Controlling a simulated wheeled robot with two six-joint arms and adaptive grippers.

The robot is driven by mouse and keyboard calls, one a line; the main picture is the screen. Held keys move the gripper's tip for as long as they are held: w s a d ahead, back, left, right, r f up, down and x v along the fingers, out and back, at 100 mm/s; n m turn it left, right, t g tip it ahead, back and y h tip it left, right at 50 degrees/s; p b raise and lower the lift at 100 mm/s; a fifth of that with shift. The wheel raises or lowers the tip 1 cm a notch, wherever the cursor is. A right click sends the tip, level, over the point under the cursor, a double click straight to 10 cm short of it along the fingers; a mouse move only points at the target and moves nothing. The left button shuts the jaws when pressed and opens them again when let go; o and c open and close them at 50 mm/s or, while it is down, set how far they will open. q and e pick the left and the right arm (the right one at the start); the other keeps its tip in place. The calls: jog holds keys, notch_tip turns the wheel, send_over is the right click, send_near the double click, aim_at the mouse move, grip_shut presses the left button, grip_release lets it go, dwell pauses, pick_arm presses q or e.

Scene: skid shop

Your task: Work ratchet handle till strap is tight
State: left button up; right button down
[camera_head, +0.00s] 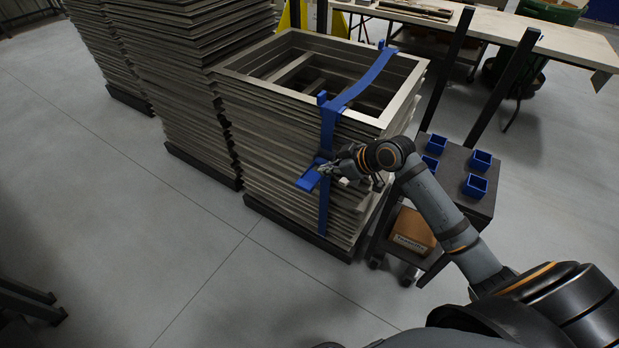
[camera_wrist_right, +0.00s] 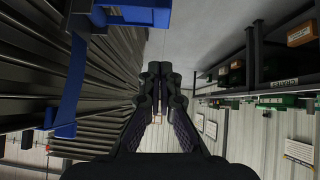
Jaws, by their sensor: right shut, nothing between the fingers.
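A blue strap (camera_head: 327,130) runs over the top of a stack of grey frames (camera_head: 275,150) and down its front side; it also shows at the left in the right wrist view (camera_wrist_right: 72,90). A blue ratchet handle (camera_head: 310,178) sticks out from the strap on the stack's front side. A blue and dark part at the top edge of the wrist view (camera_wrist_right: 135,14) looks like the ratchet. My right gripper (camera_head: 326,168) is beside the handle in the head view. Its fingers (camera_wrist_right: 160,88) are shut with nothing between them. Contact with the handle cannot be told. My left gripper is out of view.
A dark cart (camera_head: 455,165) with several blue bins and a cardboard box (camera_head: 412,232) stands right of the stack, close under my right arm. More frame stacks (camera_head: 185,80) stand at the left. A workbench (camera_head: 500,30) is behind. The floor in front is clear.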

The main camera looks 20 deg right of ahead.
jog(key=shift+s+d+r+g, duration=0.15)
jog(key=shift+d+r, duration=0.1)
jog(key=shift+r, duration=0.3)
jog(key=shift+d+r+g, duration=0.15)
jog(key=shift+d+r, duration=0.05)
jog(key=shift+r, duration=0.3)
send_over(301, 183)
jog(key=s+d, duration=0.1)
jog(key=s, duration=0.1)
jog(key=f, duration=0.7)
jog(key=shift+d+f+b, duration=0.2)
jog(key=shift+b, duration=0.2)
notch_tip(301, 183, down, 3)
jog(key=shift+s+d+r, duration=0.1)
jog(key=shift+d+r, duration=0.05)
jog(key=shift+f, duration=0.55)
jog(key=shift+f, duration=0.1)
